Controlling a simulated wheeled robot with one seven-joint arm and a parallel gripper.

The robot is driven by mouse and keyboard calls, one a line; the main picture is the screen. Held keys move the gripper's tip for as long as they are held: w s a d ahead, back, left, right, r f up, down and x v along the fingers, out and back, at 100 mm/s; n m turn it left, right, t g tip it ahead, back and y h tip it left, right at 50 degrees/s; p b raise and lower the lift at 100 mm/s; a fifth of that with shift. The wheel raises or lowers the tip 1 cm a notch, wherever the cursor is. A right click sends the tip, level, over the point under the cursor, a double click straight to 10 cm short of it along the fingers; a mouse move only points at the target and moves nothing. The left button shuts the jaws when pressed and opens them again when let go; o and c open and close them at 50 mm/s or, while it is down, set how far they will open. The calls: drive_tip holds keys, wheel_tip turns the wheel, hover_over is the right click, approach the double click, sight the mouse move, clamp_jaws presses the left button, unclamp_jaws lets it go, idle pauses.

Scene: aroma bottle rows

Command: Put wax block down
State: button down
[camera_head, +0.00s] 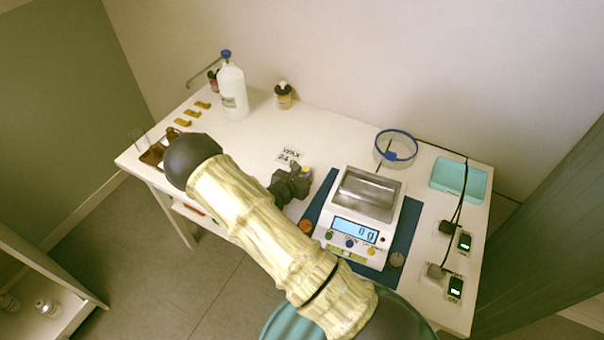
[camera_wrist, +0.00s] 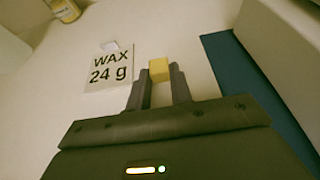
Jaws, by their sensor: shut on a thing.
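The yellow wax block (camera_wrist: 159,70) is between the fingertips of my gripper (camera_wrist: 160,78) in the wrist view. My gripper is shut on it. In the head view my gripper (camera_head: 297,180) is over the white table, left of the scale, and only a small part of the block (camera_head: 306,171) shows. A white card (camera_wrist: 108,68) reading "WAX 24 g" lies left of the block; it also shows in the head view (camera_head: 288,156). Whether the block touches the table cannot be told. The scale (camera_head: 352,236) reads 0 g and bears an empty-looking metal pan (camera_head: 369,193).
The scale stands on a blue mat (camera_head: 404,236). A clear bowl with a blue rim (camera_head: 396,150) and a teal tray (camera_head: 459,179) are to the right. A white bottle (camera_head: 233,92), a small yellow-labelled bottle (camera_head: 283,97) and several orange-yellow pieces (camera_head: 193,113) are at the back left.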

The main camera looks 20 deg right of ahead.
drive_tip(key=c, duration=1.3)
unclamp_jaws()
drive_tip(key=shift+o, duration=0.2)
drive_tip(key=shift+r, duration=0.25)
drive_tip(key=v, duration=1.2)
drive_tip(key=shift+b, duration=0.3)
drive_tip(key=shift+d, duration=0.1)
